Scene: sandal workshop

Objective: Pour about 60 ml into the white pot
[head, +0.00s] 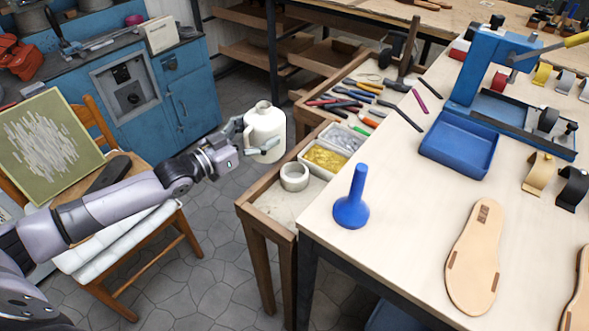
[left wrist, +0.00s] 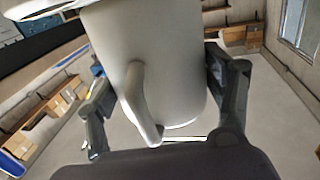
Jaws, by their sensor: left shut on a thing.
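My left gripper (head: 250,143) is shut on a white jug (head: 266,132) with a handle and a narrow neck. It holds the jug upright in the air, behind and left of the white pot. In the left wrist view the jug (left wrist: 165,75) fills the middle between the two fingers (left wrist: 165,105), its handle facing the camera. The white pot (head: 294,183) is a small round open vessel on the low side shelf of the bench. I cannot see any liquid in the jug or the pot. My right gripper is not in view.
Trays of yellow and grey small parts (head: 325,158) sit just behind the pot. A blue funnel-shaped thing (head: 351,205) stands on the bench top (head: 400,240) to the right. A chair (head: 150,240) with a green board (head: 48,145) stands at left.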

